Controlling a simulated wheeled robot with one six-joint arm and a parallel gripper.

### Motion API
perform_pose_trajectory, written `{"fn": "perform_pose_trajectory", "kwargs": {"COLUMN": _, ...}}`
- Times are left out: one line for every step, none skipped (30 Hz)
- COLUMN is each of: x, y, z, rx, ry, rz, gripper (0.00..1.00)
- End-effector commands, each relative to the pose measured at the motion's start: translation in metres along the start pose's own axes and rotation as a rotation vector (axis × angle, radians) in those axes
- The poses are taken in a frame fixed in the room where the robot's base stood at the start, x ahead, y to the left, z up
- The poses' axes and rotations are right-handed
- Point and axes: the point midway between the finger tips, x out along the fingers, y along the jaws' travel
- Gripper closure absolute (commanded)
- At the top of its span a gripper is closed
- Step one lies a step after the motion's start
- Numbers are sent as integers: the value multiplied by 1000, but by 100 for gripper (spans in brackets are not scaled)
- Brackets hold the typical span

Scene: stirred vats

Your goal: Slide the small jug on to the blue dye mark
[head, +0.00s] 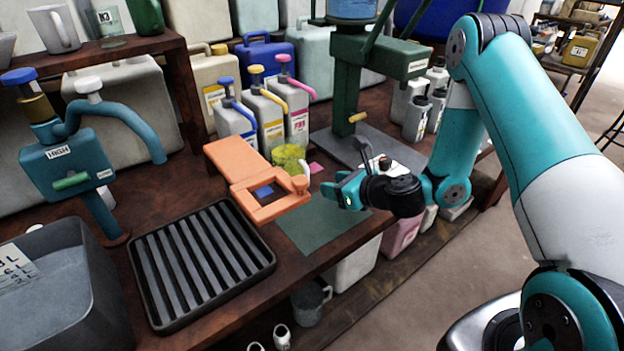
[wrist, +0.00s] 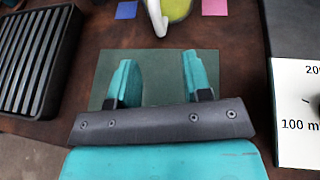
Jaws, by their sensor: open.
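The small jug shows in the wrist view as a pale handle and rim with yellow-green inside (wrist: 177,10), cut off by the top edge. The blue dye mark (wrist: 126,10) lies left of the jug in the wrist view, with a gap between. It shows through the orange frame in the head view (head: 264,191). My gripper (head: 342,188) is open and empty over the dark green mat (head: 322,225). Its fingers (wrist: 157,80) are apart from the jug and point towards it.
A pink mark (wrist: 215,7) lies right of the jug. A ribbed black tray (head: 200,262) is left of the mat. Pump bottles (head: 270,115) and a green press (head: 352,90) stand behind.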

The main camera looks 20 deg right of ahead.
Motion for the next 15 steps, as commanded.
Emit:
{"fn": "perform_pose_trajectory", "kwargs": {"x": 10, "y": 1, "z": 2, "rx": -6, "ry": -2, "rz": 3, "gripper": 55}}
{"fn": "perform_pose_trajectory", "kwargs": {"x": 16, "y": 1, "z": 2, "rx": -5, "ry": -2, "rz": 3, "gripper": 55}}
{"fn": "perform_pose_trajectory", "kwargs": {"x": 25, "y": 2, "z": 2, "rx": -5, "ry": -2, "rz": 4, "gripper": 55}}
{"fn": "perform_pose_trajectory", "kwargs": {"x": 30, "y": 1, "z": 2, "rx": -6, "ry": -2, "rz": 3, "gripper": 55}}
{"fn": "perform_pose_trajectory", "kwargs": {"x": 36, "y": 2, "z": 3, "rx": -5, "ry": -4, "rz": 3, "gripper": 55}}
{"fn": "perform_pose_trajectory", "kwargs": {"x": 44, "y": 1, "z": 2, "rx": -5, "ry": -2, "rz": 3, "gripper": 55}}
{"fn": "perform_pose_trajectory", "kwargs": {"x": 49, "y": 1, "z": 2, "rx": -6, "ry": -2, "rz": 3, "gripper": 55}}
{"fn": "perform_pose_trajectory", "kwargs": {"x": 55, "y": 1, "z": 2, "rx": -5, "ry": -2, "rz": 3, "gripper": 55}}
{"fn": "perform_pose_trajectory", "kwargs": {"x": 61, "y": 1, "z": 2, "rx": -4, "ry": -3, "rz": 2, "gripper": 55}}
{"fn": "perform_pose_trajectory", "kwargs": {"x": 65, "y": 1, "z": 2, "rx": -5, "ry": -3, "rz": 2, "gripper": 55}}
{"fn": "perform_pose_trajectory", "kwargs": {"x": 70, "y": 1, "z": 1, "rx": -3, "ry": -2, "rz": 2, "gripper": 55}}
{"fn": "perform_pose_trajectory", "kwargs": {"x": 74, "y": 1, "z": 1, "rx": -3, "ry": -1, "rz": 2, "gripper": 55}}
{"fn": "perform_pose_trajectory", "kwargs": {"x": 77, "y": 1, "z": 1, "rx": -3, "ry": -1, "rz": 2, "gripper": 55}}
{"fn": "perform_pose_trajectory", "kwargs": {"x": 80, "y": 1, "z": 0, "rx": -2, "ry": -1, "rz": 2, "gripper": 55}}
{"fn": "perform_pose_trajectory", "kwargs": {"x": 83, "y": 1, "z": 0, "rx": -2, "ry": 0, "rz": 2, "gripper": 55}}
